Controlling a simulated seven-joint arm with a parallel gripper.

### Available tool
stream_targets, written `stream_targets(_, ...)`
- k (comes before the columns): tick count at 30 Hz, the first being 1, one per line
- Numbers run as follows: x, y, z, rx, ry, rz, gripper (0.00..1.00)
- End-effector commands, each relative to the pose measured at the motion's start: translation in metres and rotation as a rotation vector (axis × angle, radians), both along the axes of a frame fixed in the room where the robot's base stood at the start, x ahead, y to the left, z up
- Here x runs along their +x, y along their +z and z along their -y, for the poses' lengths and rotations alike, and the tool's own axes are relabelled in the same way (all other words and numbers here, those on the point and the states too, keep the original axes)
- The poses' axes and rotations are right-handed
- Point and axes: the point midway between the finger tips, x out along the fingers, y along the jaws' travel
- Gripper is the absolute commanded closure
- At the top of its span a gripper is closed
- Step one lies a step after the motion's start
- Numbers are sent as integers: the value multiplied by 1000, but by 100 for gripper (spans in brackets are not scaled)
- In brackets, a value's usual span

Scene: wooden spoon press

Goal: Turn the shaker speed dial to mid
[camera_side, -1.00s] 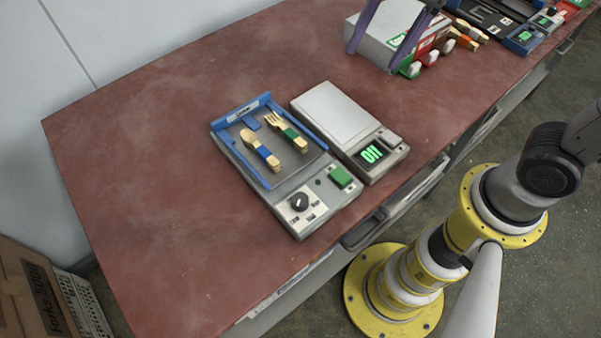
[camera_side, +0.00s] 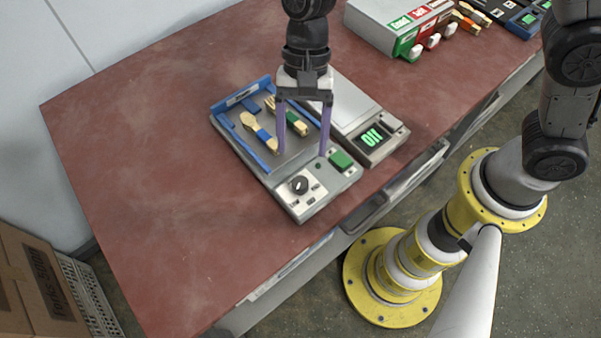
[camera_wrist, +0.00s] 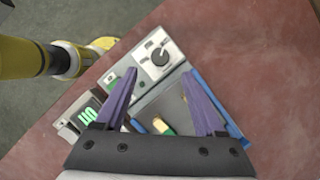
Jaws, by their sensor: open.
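The shaker (camera_side: 284,160) is a grey device with a blue-railed tray, standing near the front edge of the table. Its black speed dial (camera_side: 299,185) sits on a pale panel at the front left corner; in the wrist view the dial (camera_wrist: 160,57) shows ahead of my fingertips. The dial's marks are too small to read. A green button (camera_side: 341,160) is to the right of the dial. My gripper (camera_side: 302,151) is open and empty, its two purple fingers pointing down over the tray, behind the dial and apart from it.
Wooden cutlery with blue bands (camera_side: 259,132) and green bands (camera_side: 291,118) lies in the tray. A scale (camera_side: 366,128) with a green display stands directly to the right. A box with coloured bins (camera_side: 405,30) is at the back. The table (camera_side: 130,150) is clear on the left.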

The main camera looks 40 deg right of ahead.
Motion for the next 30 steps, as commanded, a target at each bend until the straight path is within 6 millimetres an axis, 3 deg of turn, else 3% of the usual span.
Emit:
stream_targets(6,-13,-40,-12,-1,2,-4,29)
stream_targets(12,-20,-66,-19,-1,1,-3,29)
stream_targets(26,-22,-76,-22,1,1,1,29)
stream_targets(30,-22,-76,-22,1,1,1,52)
